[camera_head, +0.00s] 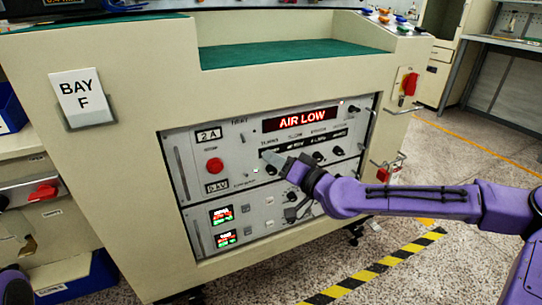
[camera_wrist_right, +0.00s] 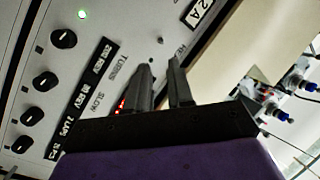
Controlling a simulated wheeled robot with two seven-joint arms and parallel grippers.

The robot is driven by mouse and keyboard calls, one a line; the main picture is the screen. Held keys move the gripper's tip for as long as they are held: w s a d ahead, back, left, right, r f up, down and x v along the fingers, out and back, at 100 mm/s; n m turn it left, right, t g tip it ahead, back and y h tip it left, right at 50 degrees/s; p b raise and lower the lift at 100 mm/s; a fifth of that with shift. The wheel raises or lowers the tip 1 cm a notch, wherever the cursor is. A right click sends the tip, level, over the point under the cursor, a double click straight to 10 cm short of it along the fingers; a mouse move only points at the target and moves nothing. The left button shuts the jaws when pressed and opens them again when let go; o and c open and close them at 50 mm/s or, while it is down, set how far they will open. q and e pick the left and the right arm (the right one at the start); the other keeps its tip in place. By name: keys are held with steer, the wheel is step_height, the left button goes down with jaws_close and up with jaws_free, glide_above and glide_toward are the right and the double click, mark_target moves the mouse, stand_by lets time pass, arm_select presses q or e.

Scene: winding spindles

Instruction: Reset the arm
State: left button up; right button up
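My right gripper (camera_head: 266,156) is in front of the instrument panel (camera_head: 228,152), at its upper unit. In the right wrist view its two dark fingers (camera_wrist_right: 161,66) stand apart with a narrow gap and nothing between them. Whether the fingertips touch the panel cannot be told. A red display (camera_head: 300,120) above the gripper reads AIR LOW. Several black knobs (camera_head: 337,151) show beside the gripper; the wrist view shows a column of them (camera_wrist_right: 45,82) and a lit green lamp (camera_wrist_right: 83,14). My arm hides part of the lower unit. My left gripper is out of view.
The panel sits in a beige cabinet with a BAY F sign (camera_head: 80,94) and a green top (camera_head: 290,52). A red button (camera_head: 214,165) is left of the gripper. Striped tape (camera_head: 380,265) marks the floor.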

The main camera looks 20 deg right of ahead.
steer(key=s+f+m+g+h, duration=0.2)
steer(key=s+f+g, duration=0.15)
steer(key=f, duration=0.55)
steer(key=s+f+m+g+h, duration=0.25)
steer(key=s+f, duration=0.25)
steer(key=f, duration=0.5)
steer(key=s+f+m+g+h, duration=0.2)
steer(key=s+f+m, duration=0.15)
steer(key=f, duration=0.55)
steer(key=s+d+f+n+g+h, duration=0.15)
steer(key=s+f, duration=0.25)
steer(key=s, duration=0.4)
steer(key=s+d+f+n+g+h, duration=0.1)
steer(key=s+d+f+n+g, duration=0.15)
steer(key=s+f, duration=0.4)
steer(key=s+d+f+n+g+h, duration=0.1)
steer(key=s+d+f+n+g, duration=0.15)
steer(key=s, duration=0.75)
step_height(320, 180, up, 26)
steer(key=m+p, duration=0.1)
steer(key=p, duration=2.5)
steer(key=shift+w+d+r+t+p, duration=0.15)
steer(key=shift+w+t+p, duration=0.15)
steer(key=shift+w+t, duration=0.15)
